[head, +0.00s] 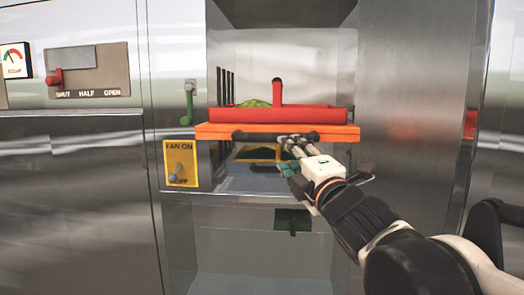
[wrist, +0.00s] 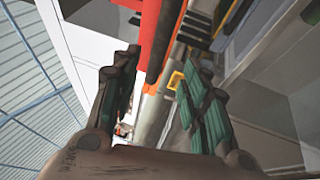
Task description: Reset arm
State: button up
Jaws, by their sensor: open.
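My gripper (head: 285,153) reaches in from the lower right in the head view, at the front of an orange board (head: 215,131) with a dark handle bar (head: 250,136). Its fingers are spread in the wrist view (wrist: 158,85), and nothing is clamped between them. The orange board's edge and a dark bar show beyond the fingertips there. I cannot tell whether the fingers touch the bar. A red tray (head: 225,115) sits on the orange board, with a green heap (head: 256,104) and a red upright post (head: 277,92) in it.
The steel bay's side walls flank the tray; the right wall (head: 410,120) is near my arm. A yellow fan switch panel (head: 181,152), a green lever (head: 189,105) and a red lever panel (head: 100,75) are to the left. A dark green piece (head: 293,221) is below my gripper.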

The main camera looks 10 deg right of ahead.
jog(key=shift+s, duration=0.25)
